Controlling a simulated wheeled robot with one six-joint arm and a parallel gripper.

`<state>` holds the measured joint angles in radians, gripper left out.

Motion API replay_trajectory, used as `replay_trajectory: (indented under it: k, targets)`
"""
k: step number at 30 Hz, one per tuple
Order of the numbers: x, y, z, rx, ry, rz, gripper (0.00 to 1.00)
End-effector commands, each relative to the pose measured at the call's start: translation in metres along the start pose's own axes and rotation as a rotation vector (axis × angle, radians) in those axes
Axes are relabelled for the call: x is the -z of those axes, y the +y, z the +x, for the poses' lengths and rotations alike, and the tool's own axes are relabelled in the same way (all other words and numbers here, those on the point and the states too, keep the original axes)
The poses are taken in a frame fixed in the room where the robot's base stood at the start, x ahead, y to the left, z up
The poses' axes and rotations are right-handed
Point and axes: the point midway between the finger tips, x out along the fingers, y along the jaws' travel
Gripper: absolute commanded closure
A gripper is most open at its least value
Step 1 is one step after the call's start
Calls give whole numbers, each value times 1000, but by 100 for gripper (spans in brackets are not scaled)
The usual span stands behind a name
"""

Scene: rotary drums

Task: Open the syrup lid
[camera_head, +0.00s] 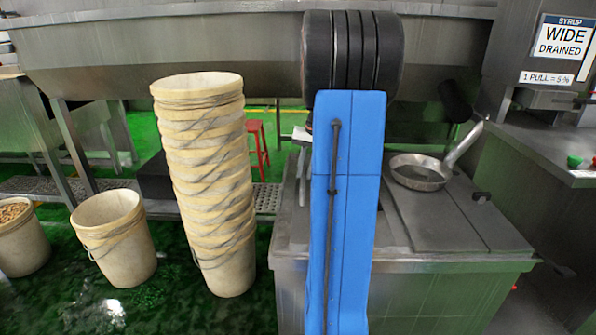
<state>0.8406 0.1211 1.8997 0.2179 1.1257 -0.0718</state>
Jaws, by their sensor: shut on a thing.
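A steel vat (440,301) stands at the centre right, with flat grey lid panels (434,217) on its top. The panels that I can see lie flat. A small black knob (481,196) sits near the right edge of the lid. I cannot tell for certain that this is the syrup lid. My blue arm stands upright in front of the vat and hides part of its top. My gripper is hidden behind my arm, so its contact with anything does not show.
A syrup sign (563,39) reads "WIDE DRAINED" at the upper right. A tall bucket stack (207,180), a single bucket (114,236) and a filled bucket (22,242) stand left. A long steel trough (160,45) crosses the back.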

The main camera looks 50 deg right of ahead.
Motion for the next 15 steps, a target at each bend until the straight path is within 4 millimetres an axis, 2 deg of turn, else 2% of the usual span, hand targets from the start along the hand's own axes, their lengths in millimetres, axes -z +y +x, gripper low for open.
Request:
replay_trajectory:
  k: [15]
  targets:
    - [0,150,-30,0,2,8,100]
